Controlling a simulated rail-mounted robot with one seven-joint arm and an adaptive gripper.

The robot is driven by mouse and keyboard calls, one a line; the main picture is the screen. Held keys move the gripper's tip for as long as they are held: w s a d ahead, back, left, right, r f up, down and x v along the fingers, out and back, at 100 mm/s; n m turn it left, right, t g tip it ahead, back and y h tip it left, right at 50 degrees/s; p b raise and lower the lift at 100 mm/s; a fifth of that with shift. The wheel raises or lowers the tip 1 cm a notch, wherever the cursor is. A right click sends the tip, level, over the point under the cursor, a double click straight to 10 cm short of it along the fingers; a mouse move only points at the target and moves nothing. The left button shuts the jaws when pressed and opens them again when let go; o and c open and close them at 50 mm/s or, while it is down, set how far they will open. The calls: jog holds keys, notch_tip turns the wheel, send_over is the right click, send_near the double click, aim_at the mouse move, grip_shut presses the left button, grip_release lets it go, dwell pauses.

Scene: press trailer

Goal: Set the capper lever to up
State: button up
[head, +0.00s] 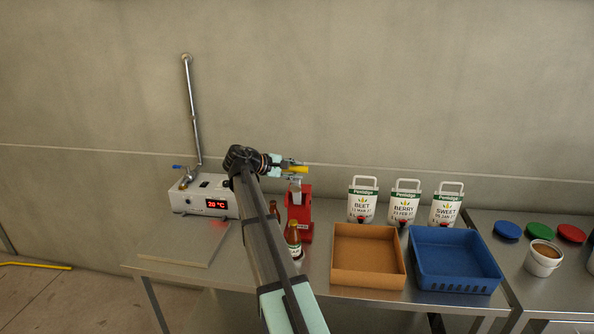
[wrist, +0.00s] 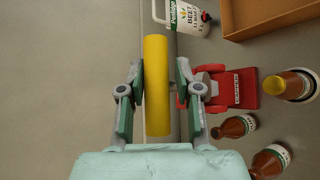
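The red capper (head: 299,212) stands on the metal table; its base also shows in the wrist view (wrist: 235,88). The yellow grip of the capper lever (head: 298,168) is above the capper body and looks roughly level in the head view. In the wrist view the yellow grip (wrist: 157,85) lies lengthwise between the two fingers of my gripper (wrist: 158,82). The fingers are apart, with narrow gaps beside the grip, so my gripper looks open around it. In the head view my gripper (head: 282,165) hides part of the lever.
Brown bottles (head: 293,240) stand close in front of the capper. A grey box with a red display (head: 190,196) is to the left. An orange-brown tray (head: 367,284) and a blue crate (head: 455,286) are to the right, with white labelled jugs (head: 362,205) behind them.

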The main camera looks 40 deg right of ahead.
jog(key=shift+o, duration=0.5)
jog(key=shift+w+f, duration=0.1)
jog(key=shift+w, duration=0.1)
jog(key=shift+s, duration=0.15)
jog(key=v, duration=1.2)
